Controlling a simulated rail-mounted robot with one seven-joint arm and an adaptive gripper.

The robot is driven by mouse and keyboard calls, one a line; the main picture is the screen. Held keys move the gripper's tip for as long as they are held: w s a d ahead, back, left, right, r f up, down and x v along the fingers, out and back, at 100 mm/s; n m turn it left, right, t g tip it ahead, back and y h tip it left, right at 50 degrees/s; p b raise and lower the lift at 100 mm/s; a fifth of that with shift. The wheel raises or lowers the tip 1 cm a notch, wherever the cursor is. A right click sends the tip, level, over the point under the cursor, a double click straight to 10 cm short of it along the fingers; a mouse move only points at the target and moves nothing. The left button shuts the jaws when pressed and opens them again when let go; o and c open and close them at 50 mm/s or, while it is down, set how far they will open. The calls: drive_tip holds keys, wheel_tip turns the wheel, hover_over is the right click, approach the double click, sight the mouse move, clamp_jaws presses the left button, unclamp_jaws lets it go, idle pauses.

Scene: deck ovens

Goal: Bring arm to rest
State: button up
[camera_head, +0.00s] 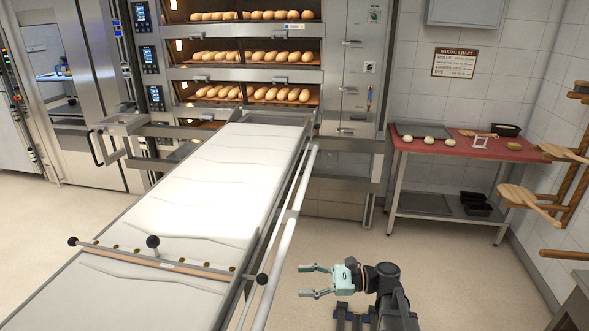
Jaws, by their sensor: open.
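My gripper (315,281) is at the lower middle of the head view, at the end of my dark arm (392,294). Its pale green fingers point left, stand apart and hold nothing. The gripper is right of the long loader's side rail (287,240), with a gap of floor showing between them in the picture. The arm comes up from the bottom edge, and its lower part is out of view.
A long loader with a white cloth belt (215,185) runs to the deck oven (243,77), which holds bread on several decks. A red-topped table (470,148) stands at the back right. Wooden peels (528,197) hang on the right wall. Open floor (430,255) lies right of the arm.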

drive_tip(key=s+d+f+n+g+h, duration=0.1)
drive_tip(key=s+d+f+n+h, duration=0.15)
drive_tip(key=f, duration=0.75)
drive_tip(key=s+d+f+n+h, duration=0.1)
drive_tip(key=s+f+n+h, duration=0.25)
drive_tip(key=f, duration=0.55)
drive_tip(key=s+d+f+n+g+h, duration=0.15)
drive_tip(key=s+f+h, duration=0.25)
drive_tip(key=f, duration=0.6)
drive_tip(key=s+d+f+n+g+h, duration=0.1)
drive_tip(key=s+d+f+n+h, duration=0.1)
drive_tip(key=s+f, duration=0.3)
drive_tip(key=s+d+f+n+g+h+b, duration=0.1)
drive_tip(key=s+f, duration=0.5)
drive_tip(key=s, duration=0.6)
drive_tip(key=s+d+f+n+g+h, duration=0.2)
drive_tip(key=s+d+f+n+h, duration=0.2)
drive_tip(key=s, duration=0.5)
wheel_tip(320, 180, down, 2)
drive_tip(key=shift+s+d+f+g+h, duration=0.1)
drive_tip(key=shift+s+d+g+h, duration=0.15)
drive_tip(key=shift+d+g+h, duration=0.15)
